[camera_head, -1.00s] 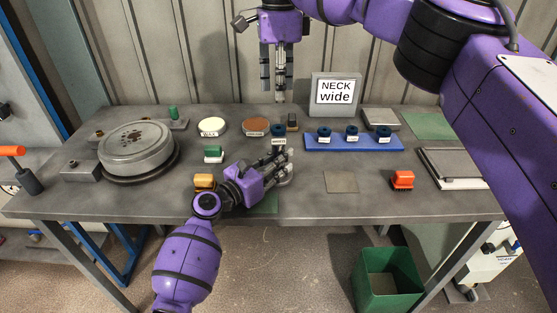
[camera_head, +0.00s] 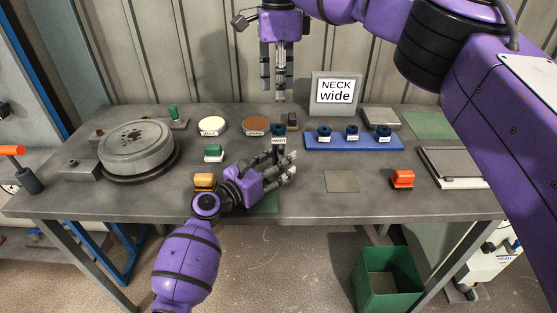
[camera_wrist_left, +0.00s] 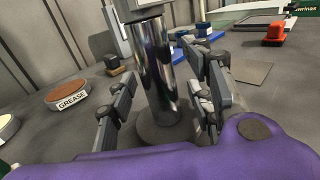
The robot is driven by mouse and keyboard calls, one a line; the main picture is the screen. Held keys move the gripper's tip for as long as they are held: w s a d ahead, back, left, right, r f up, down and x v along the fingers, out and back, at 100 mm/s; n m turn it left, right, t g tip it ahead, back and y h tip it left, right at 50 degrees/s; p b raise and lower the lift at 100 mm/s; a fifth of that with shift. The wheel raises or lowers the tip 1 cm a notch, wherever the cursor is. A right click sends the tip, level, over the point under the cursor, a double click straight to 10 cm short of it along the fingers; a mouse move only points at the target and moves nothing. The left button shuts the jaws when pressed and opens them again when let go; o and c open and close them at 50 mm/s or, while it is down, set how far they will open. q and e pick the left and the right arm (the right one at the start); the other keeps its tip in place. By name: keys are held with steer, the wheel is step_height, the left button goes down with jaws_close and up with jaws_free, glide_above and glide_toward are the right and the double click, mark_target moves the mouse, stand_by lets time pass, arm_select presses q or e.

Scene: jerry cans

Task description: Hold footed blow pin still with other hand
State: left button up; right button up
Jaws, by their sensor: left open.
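The footed blow pin (camera_wrist_left: 158,75) is a shiny metal cylinder on a round grey foot (camera_wrist_left: 165,132). In the left wrist view it stands on the table between the fingers of my left gripper (camera_wrist_left: 163,100). The fingers are apart, with a gap visible beside the pin. In the head view my left gripper (camera_head: 279,166) reaches in low over the table, and its fingers make the pin hard to pick out.
A labelled blue piece (camera_head: 278,129) stands behind my left gripper. A blue rack (camera_head: 350,145) with blue collars is to the right, before the NECK wide sign (camera_head: 336,92). Front-right table has free room.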

arm_select(q)
steer(key=v, duration=1.2)
steer(key=shift+a, duration=0.1)
